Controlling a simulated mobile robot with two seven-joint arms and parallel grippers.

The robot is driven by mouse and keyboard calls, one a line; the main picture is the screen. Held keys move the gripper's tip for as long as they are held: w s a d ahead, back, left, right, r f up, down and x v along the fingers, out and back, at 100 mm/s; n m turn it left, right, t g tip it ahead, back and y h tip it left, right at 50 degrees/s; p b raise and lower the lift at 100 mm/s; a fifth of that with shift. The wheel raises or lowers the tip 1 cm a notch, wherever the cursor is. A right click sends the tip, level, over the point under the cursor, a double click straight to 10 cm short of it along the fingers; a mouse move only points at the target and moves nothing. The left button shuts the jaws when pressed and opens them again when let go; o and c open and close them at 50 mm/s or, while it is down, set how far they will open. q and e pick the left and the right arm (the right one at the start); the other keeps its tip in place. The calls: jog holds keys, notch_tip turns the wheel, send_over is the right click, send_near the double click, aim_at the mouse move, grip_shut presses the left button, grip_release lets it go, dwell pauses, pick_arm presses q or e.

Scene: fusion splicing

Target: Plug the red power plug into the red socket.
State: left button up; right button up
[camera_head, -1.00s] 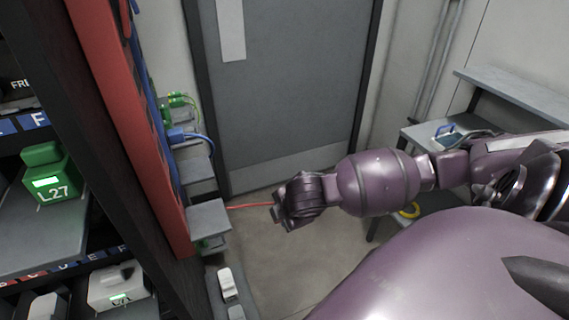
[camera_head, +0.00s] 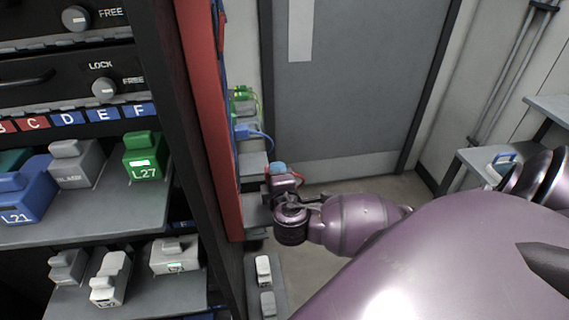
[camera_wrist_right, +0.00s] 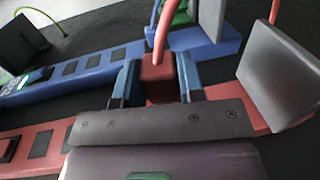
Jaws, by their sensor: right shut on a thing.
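My right gripper (camera_head: 279,174) is beside the small grey shelves at the rack's side in the head view. In the right wrist view its blue fingers (camera_wrist_right: 160,85) are shut on the red power plug (camera_wrist_right: 156,72), with a red cable rising from its top. The plug lies over a red strip (camera_wrist_right: 55,138) with dark square sockets; the strip continues right of the gripper. The gripper hides the plug's lower end and the strip below, so I cannot tell whether the plug is in the red socket. My left gripper is not in view.
A blue strip (camera_wrist_right: 108,62) with dark sockets runs behind the red one. Grey upright plates (camera_wrist_right: 280,75) stand close to the gripper at right. The rack (camera_head: 190,130) fills the head view's left. A blue plug (camera_head: 243,131) sits on a side shelf.

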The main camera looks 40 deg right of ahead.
jog(key=shift+s+d+t+h, duration=0.1)
jog(key=shift+s+t+h, duration=0.05)
jog(key=shift+t+h, duration=0.4)
jog(key=w+a, duration=0.2)
jog(key=a, duration=0.1)
jog(key=w+a+b, duration=0.1)
jog(key=a, duration=0.1)
dwell(0.7)
jog(key=shift+w+a+p, duration=0.3)
jog(key=shift+w+a, duration=0.05)
jog(key=shift+a, duration=0.15)
dwell(3.2)
jog(key=o, duration=0.9)
jog(key=shift+o, duration=0.2)
jog(key=shift+s, duration=0.1)
